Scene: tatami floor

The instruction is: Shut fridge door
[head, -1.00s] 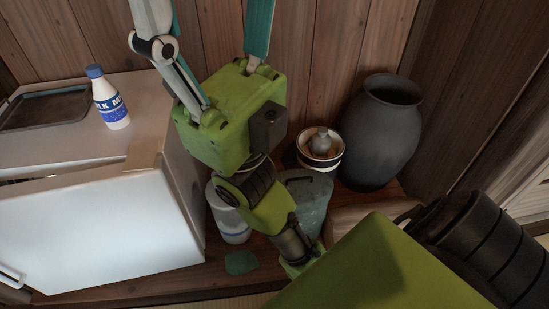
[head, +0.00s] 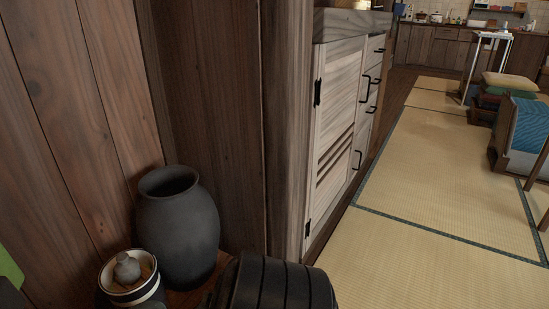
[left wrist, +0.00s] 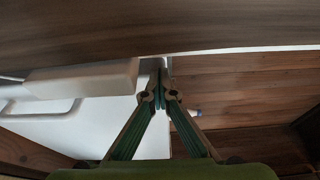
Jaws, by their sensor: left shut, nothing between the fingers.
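The fridge is out of the head view now. In the left wrist view a white panel with a bar handle, seemingly the fridge door (left wrist: 105,118), fills the left and middle. A pale edge piece (left wrist: 80,78) runs above it. My left gripper (left wrist: 160,88) is shut with its fingertips together and nothing between them. Its tips overlap the right part of the white panel in the picture; I cannot tell whether they touch it. How far the door stands open cannot be seen. My right gripper is not in view.
In the head view a dark vase (head: 178,228) and a lidded pot (head: 130,275) stand by the wooden wall. A wooden cabinet (head: 340,130) is right of them. Open tatami floor (head: 440,180) lies right, with stacked cushions (head: 505,88) beyond.

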